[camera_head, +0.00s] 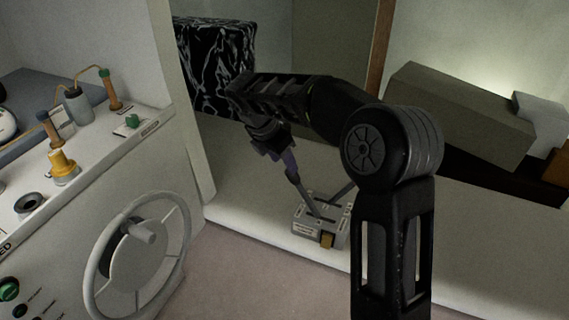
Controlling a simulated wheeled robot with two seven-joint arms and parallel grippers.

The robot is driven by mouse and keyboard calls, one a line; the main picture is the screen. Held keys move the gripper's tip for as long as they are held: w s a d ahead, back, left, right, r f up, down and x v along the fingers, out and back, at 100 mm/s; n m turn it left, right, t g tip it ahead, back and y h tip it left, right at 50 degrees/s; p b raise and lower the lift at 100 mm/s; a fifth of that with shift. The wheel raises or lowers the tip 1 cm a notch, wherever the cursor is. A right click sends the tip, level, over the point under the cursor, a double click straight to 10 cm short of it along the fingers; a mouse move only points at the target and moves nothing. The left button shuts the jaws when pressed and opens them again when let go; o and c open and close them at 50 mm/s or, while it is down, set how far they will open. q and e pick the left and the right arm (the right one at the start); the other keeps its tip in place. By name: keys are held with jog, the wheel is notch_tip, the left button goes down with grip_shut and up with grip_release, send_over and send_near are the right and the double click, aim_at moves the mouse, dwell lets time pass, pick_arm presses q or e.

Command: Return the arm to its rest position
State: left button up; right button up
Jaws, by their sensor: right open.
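My right arm comes up from the bottom right and bends over to the left. Its gripper (284,160) points down and is open. It is at the top of the left lever (306,197) on a small light control box (306,228). I cannot tell whether the fingers touch the lever. A second lever (342,193) leans right and is partly hidden behind my arm. My left gripper is not in view.
A white console with a steering wheel (137,255), a yellow fitting (63,166) and knobs stands at the left. A dark marbled block (212,62) is at the back. A grey-green cushion-like block (458,112) lies at the right. The floor (235,280) in front is clear.

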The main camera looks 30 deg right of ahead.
jog(key=shift+f, duration=0.1)
dwell(0.3)
jog(key=s+a+f+m+y, duration=0.35)
jog(key=a+f, duration=0.55)
jog(key=f, duration=0.4)
jog(key=s+a+f+m+y, duration=0.2)
jog(key=s+a+f+m, duration=0.25)
jog(key=a+f, duration=0.6)
jog(key=s+a+f+m+y, duration=0.1)
jog(key=s+a+f+m, duration=0.3)
jog(key=s, duration=0.6)
jog(key=s+a+f+m+y, duration=0.2)
jog(key=s+a+f+m, duration=0.2)
jog(key=s+f+m, duration=0.4)
jog(key=s+m, duration=0.2)
jog(key=shift+s+f, duration=0.2)
jog(key=shift+s, duration=0.1)
jog(key=shift+d, duration=0.1)
